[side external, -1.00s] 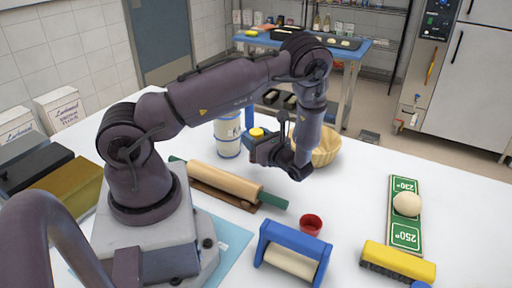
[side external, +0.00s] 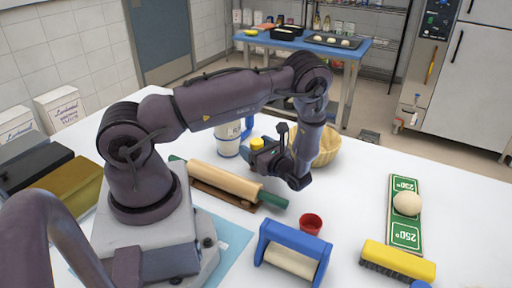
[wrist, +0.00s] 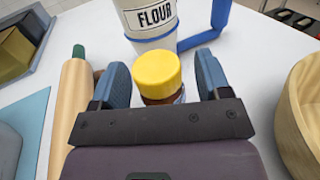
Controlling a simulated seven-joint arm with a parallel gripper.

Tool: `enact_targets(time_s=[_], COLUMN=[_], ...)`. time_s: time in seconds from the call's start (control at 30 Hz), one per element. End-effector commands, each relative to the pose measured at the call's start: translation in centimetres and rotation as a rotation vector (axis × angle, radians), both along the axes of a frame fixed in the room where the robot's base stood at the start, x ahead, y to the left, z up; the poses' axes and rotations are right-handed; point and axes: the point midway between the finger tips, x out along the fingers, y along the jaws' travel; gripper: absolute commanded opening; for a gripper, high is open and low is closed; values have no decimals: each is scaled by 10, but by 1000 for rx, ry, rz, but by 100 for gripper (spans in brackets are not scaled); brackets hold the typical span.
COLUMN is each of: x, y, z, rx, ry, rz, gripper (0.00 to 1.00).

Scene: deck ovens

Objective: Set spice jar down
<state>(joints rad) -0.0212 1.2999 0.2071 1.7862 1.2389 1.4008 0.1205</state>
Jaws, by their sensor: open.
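The spice jar is a small jar with a yellow lid (wrist: 158,72) and a dark reddish-brown body. In the wrist view it is between the two blue fingers of my gripper (wrist: 160,84), with gaps showing on both sides. My gripper is open. In the side view my gripper (side external: 262,157) is low over the white table, and the yellow lid (side external: 257,143) shows beside it. The jar's base is hidden, so its contact with the table cannot be seen.
A white flour canister (wrist: 150,18) with a blue handle stands just behind the jar. A rolling pin (side external: 222,180) lies to the left, and a wooden bowl (side external: 327,148) is to the right. A red cup (side external: 311,223) and blue-framed roller (side external: 292,252) stand in front.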

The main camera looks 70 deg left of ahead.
Motion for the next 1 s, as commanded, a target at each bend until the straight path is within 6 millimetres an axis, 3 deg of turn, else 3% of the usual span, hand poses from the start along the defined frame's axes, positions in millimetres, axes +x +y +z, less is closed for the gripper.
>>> enact_targets(time_s=[0.17,0.7,0.87,1.0], x=[3,42,46,50], y=[-6,-100,-111,-116], z=[3,3,6,28], rx=[-1,0,-6,-60], ry=[0,0,-9,-93], rz=[-3,-2,6,55], gripper=[70,70,70,70])
